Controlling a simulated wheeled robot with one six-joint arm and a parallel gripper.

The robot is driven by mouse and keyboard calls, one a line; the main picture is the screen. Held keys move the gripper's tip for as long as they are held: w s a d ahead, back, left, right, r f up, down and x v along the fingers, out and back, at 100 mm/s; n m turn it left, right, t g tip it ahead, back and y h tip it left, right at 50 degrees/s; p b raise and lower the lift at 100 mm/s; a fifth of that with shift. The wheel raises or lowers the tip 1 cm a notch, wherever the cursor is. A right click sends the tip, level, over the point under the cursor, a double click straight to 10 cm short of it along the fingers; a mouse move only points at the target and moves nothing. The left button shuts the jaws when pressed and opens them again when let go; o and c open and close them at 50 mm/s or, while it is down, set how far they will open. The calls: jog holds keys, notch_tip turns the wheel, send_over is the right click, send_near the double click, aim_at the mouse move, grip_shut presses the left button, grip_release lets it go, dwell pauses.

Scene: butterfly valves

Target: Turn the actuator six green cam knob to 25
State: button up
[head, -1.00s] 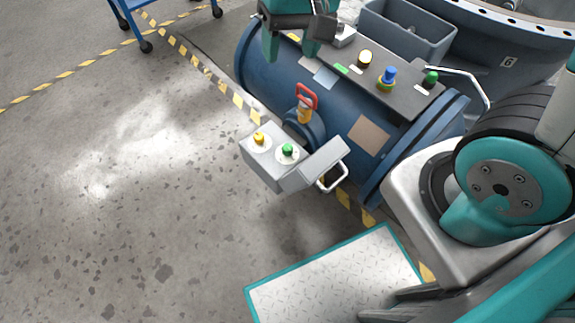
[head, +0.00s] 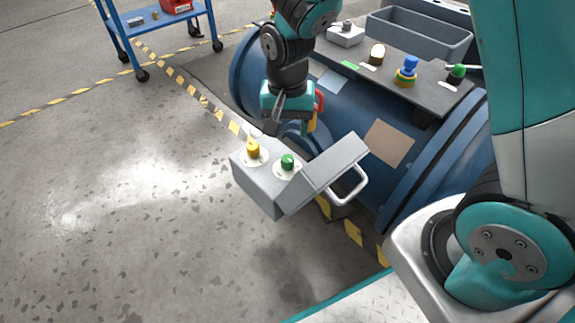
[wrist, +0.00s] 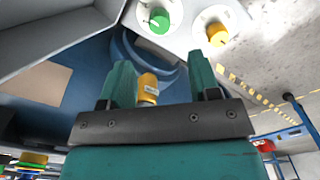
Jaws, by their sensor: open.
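The green cam knob (head: 288,162) sits on a white round dial on top of the grey actuator box (head: 262,190). A yellow knob (head: 252,149) on a similar dial is to its left. In the wrist view the green knob (wrist: 160,20) is at the top and the yellow knob (wrist: 217,35) is to its right. My gripper (wrist: 160,80) is open, its two teal fingers apart and holding nothing. In the head view my gripper (head: 268,128) hangs just behind the box, close to the yellow knob. The dial markings are too small to read.
A red-and-yellow handle (head: 317,108) stands right beside my gripper on the blue valve body (head: 345,115). The box's raised lid (head: 335,160) and a pale bar handle (head: 350,188) are to the right. A blue cart (head: 160,25) stands far left; the floor at left is clear.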

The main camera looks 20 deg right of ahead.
aim_at(287, 159)
notch_tip(287, 159, down, 10)
jog(key=b, duration=0.4)
jog(key=shift+c, duration=0.4)
jog(key=c, duration=0.8)
jog(key=shift+c, duration=0.2)
jog(key=shift+r, duration=0.1)
